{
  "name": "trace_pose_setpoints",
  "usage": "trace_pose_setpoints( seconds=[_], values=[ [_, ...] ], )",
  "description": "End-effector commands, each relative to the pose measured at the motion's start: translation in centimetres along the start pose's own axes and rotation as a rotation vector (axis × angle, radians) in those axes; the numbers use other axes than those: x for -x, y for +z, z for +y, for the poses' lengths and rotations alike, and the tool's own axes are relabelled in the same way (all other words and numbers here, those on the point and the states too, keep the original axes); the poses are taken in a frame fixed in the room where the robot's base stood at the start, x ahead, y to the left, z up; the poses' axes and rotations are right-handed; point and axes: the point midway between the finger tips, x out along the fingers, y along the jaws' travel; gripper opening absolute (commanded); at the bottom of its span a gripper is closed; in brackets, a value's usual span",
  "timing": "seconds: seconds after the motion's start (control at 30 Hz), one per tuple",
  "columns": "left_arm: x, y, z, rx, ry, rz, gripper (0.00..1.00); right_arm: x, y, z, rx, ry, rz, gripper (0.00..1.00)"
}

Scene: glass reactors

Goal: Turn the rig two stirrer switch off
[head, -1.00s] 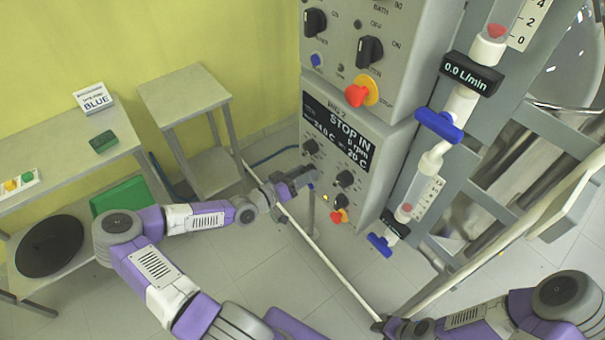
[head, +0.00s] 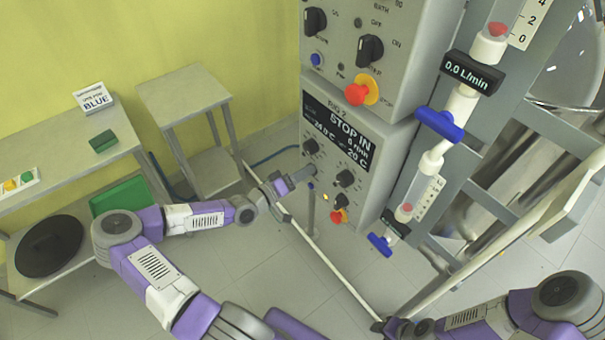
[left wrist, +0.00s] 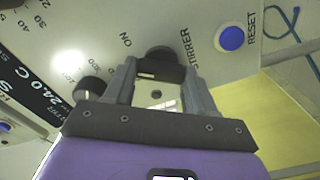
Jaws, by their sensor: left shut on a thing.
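The rig two panel (head: 374,190) is the lower grey box in the head view, under a dark display (head: 338,133) reading "STOP IN". My left gripper (head: 308,174) is at the left part of this panel. In the left wrist view, the left gripper (left wrist: 160,80) has its fingers on both sides of the black stirrer switch knob (left wrist: 158,56) and is shut on it. "STIRRER" and "ON" are printed beside the knob. The fingers hide part of it, and its setting is hard to read. My right gripper (head: 388,327) is low in the head view; its jaws are unclear.
A blue reset button (left wrist: 231,38) and another black knob (left wrist: 88,90) flank the switch. A red stop button (head: 337,216) is low on the panel. The upper panel (head: 335,38) has similar controls. Blue-handled valves (head: 438,124) stand to the right; a small table (head: 185,95) is behind left.

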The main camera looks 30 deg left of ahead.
Motion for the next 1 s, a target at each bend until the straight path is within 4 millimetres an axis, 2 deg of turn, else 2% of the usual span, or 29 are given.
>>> trace_pose_setpoints(
  seconds=[0.5, 1.0],
  values=[
    [0.04, 0.0, -0.24, 0.437, 0.0, 0.002, 0.25, -0.45, -0.02, 0.17, 0.0, 0.0, 0.0, 0.43],
    [0.02, -0.01, -0.23, 0.597, 0.0, 0.002, 0.25, -0.7, -0.03, 0.26, 0.0, 0.0, 0.0, 0.43]
  ],
)
